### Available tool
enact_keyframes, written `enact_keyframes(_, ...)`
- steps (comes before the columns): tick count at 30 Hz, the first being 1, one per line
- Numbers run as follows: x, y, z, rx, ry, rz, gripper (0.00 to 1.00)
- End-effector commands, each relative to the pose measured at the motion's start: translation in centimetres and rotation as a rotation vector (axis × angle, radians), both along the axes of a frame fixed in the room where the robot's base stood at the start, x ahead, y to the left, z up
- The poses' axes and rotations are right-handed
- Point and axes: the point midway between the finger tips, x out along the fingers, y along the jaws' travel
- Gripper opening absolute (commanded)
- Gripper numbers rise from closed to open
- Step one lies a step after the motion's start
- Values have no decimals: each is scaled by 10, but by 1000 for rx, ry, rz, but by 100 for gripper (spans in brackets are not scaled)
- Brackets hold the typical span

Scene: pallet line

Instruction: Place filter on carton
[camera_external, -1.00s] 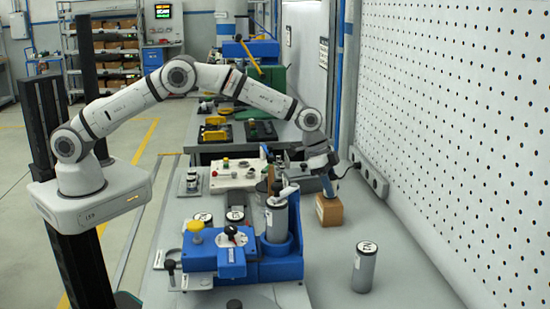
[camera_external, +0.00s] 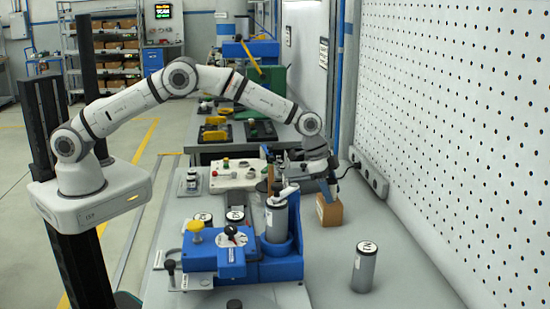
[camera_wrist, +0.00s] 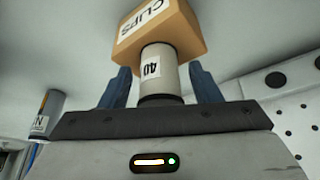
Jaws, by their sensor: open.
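The carton (camera_external: 330,212) is a small brown box on the grey bench, right of the blue fixture; in the wrist view the carton (camera_wrist: 165,35) is marked "CLIPS". A grey cylindrical filter (camera_wrist: 158,72) with a white "40" label is between my blue fingers, its far end against the carton's face. My gripper (camera_wrist: 160,88) is open, with a gap on each side of the filter. In the outside view my gripper (camera_external: 326,186) is right above the carton, and the filter there is mostly hidden by the fingers.
Another grey filter (camera_external: 365,267) stands on the bench at front right. A blue fixture (camera_external: 282,268) holding a grey cylinder (camera_external: 277,222) stands left of the carton. A power strip (camera_external: 370,178) and a perforated wall (camera_external: 460,130) are to the right. The bench between carton and front filter is clear.

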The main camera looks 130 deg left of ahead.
Motion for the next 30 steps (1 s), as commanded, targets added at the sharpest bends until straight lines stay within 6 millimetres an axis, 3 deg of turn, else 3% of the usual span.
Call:
enact_keyframes(5,-5,-1,16,2,-2,1,57)
enact_keyframes(18,-38,-9,95,1,-2,0,57)
enact_keyframes(24,-44,-11,111,0,0,0,57)
enact_keyframes(30,-45,-11,113,0,1,0,57)
